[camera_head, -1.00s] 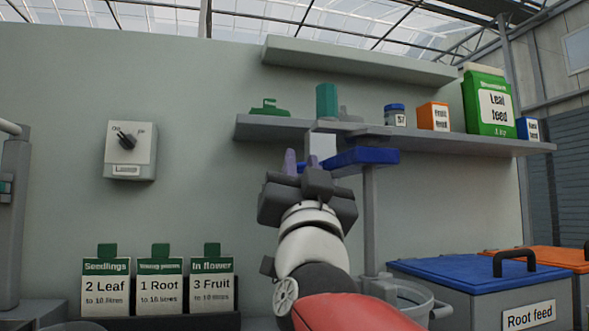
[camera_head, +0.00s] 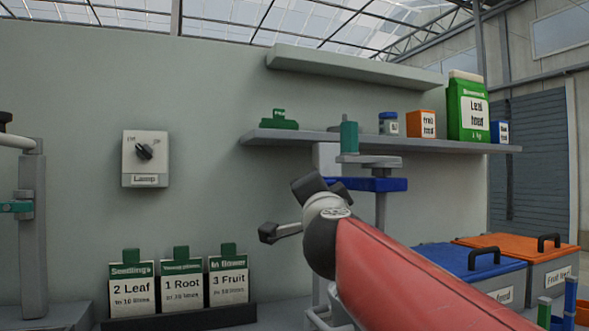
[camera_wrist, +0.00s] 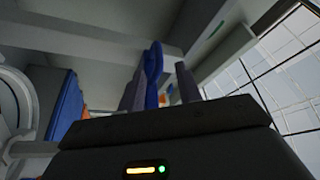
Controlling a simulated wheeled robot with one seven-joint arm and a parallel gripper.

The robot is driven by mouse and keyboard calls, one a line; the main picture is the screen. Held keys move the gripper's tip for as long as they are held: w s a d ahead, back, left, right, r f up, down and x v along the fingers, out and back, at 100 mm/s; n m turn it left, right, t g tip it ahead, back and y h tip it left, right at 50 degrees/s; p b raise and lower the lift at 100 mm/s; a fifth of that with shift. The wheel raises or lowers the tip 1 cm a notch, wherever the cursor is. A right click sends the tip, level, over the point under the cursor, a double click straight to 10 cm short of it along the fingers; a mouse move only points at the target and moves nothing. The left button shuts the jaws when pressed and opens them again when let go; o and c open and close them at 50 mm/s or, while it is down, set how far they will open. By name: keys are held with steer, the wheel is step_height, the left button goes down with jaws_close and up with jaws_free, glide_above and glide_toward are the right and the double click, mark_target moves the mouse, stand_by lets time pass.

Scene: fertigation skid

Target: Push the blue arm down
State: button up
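The blue arm (camera_head: 365,185) is a flat bar below the shelf, on a grey upright post (camera_head: 380,212). It looks about level in the head view. In the wrist view the blue arm (camera_wrist: 152,72) shows as a narrow upright strip between the two grey fingers of my gripper (camera_wrist: 160,68). The fingers are apart. The strip lies nearer the left finger, and a gap shows on the right. I cannot tell whether a finger touches it. In the head view my own arm covers much of the space below the blue arm, and my fingertips cannot be made out.
Bins with a blue lid (camera_head: 455,259) and an orange lid (camera_head: 500,244) stand at right. A lamp switch (camera_head: 145,158) is on the wall; label cards (camera_head: 182,280) stand below.

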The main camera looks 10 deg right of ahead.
steer(key=x, duration=0.7)
steer(key=shift+w+d, duration=0.15)
steer(key=shift+w, duration=0.2)
jaws_close()
steer(key=shift+f, duration=0.1)
